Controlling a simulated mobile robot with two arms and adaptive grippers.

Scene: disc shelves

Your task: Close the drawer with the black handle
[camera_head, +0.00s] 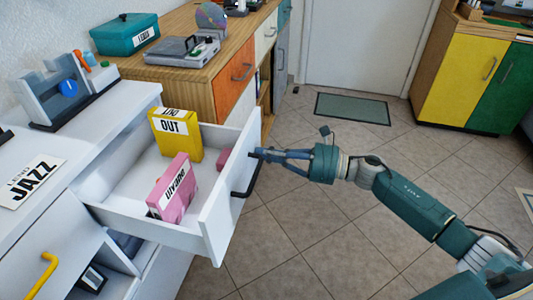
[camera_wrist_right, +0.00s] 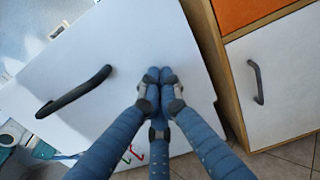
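The white drawer (camera_head: 213,212) is pulled out of the white cabinet at the left. Its black handle (camera_head: 246,180) sits on the front panel; it also shows in the right wrist view (camera_wrist_right: 75,92). My right gripper (camera_head: 259,154) is at the outer face of the front panel, beside the handle's far end. In the wrist view its fingertips (camera_wrist_right: 160,76) are together over the white front, right of the handle and apart from it, with nothing between them. They look at or very near the panel; contact is not certain. My left gripper is out of view.
The drawer holds a yellow box (camera_head: 178,140) and a pink box (camera_head: 173,188). A yellow handle (camera_head: 45,274) is on the nearer cabinet front. A wooden cabinet with an orange door (camera_head: 234,97) stands just beyond. The tiled floor at the right is mostly clear.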

